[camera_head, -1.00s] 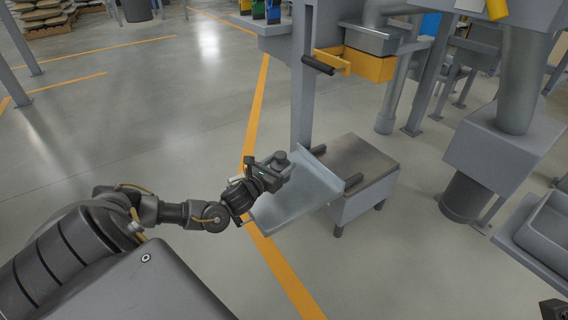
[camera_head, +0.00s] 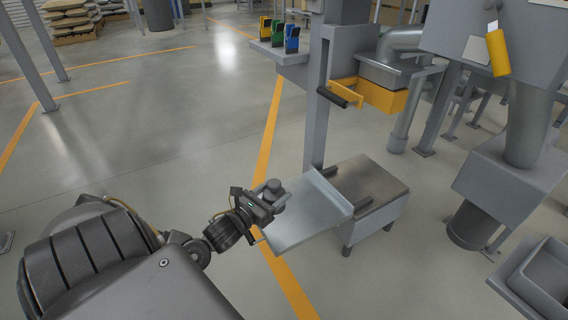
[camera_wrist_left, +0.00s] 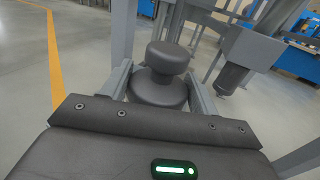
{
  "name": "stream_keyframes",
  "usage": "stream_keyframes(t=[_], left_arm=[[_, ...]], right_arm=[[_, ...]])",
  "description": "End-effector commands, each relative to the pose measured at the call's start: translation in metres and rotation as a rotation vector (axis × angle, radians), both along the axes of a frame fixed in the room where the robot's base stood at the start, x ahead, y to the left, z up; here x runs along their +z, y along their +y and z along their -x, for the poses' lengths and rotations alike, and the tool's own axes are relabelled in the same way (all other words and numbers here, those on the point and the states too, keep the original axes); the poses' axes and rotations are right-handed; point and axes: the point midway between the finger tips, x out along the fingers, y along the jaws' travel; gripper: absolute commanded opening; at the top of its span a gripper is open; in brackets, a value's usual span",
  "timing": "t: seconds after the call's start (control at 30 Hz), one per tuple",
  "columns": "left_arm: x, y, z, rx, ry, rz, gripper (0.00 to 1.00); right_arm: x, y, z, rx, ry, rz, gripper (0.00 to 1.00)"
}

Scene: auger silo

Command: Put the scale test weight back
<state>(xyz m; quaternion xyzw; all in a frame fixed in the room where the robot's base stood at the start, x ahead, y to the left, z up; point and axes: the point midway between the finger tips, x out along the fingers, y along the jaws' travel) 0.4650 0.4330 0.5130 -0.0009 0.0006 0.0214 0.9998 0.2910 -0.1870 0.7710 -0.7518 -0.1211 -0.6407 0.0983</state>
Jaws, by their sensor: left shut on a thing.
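The scale test weight (camera_wrist_left: 160,85) is a dark grey knobbed cylinder, upright between the fingers in the left wrist view. It also shows in the head view (camera_head: 273,189) at the tip of my left arm. My left gripper (camera_head: 268,199) is shut on it, over or beside the left end of a grey metal shelf (camera_head: 305,215). Whether the weight touches the shelf is hidden by the gripper. The shelf adjoins a low scale with a flat steel top (camera_head: 368,185). My right gripper is not in view.
A grey post (camera_head: 317,120) rises behind the shelf, with a black-handled yellow lever (camera_head: 345,95) above it. Blue, green and yellow holders (camera_head: 279,33) sit on a higher ledge. A grey bin (camera_head: 545,280) stands at right.

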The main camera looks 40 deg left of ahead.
Motion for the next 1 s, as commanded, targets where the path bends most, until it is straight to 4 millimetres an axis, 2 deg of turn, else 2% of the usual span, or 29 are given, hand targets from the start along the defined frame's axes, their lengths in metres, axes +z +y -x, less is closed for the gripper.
stream_keyframes(t=[0.03, 0.27, 0.43, 0.57, 0.67, 0.8, 1.0], left_arm=[[0.006, 0.001, -0.001, 0.001, -0.014, 0.001, 0.0], [0.005, -0.001, -0.002, -0.004, -0.014, 0.002, 0.0], [0.004, -0.022, -0.005, -0.053, -0.015, 0.005, 0.0], [0.007, -0.056, -0.009, -0.135, -0.017, 0.009, 0.0], [0.019, -0.09, -0.013, -0.221, -0.02, 0.01, 0.0], [0.046, -0.136, -0.014, -0.341, -0.024, 0.008, 0.0], [0.077, -0.176, -0.007, -0.457, -0.021, 0.005, 0.0]], right_arm=[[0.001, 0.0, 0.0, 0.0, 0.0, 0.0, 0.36], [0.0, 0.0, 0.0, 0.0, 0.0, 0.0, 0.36], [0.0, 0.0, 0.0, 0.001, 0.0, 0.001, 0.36], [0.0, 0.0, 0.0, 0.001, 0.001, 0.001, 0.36], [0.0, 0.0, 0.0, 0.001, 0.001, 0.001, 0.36], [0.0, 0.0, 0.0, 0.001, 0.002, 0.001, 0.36], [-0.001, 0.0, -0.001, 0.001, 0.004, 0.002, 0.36]])
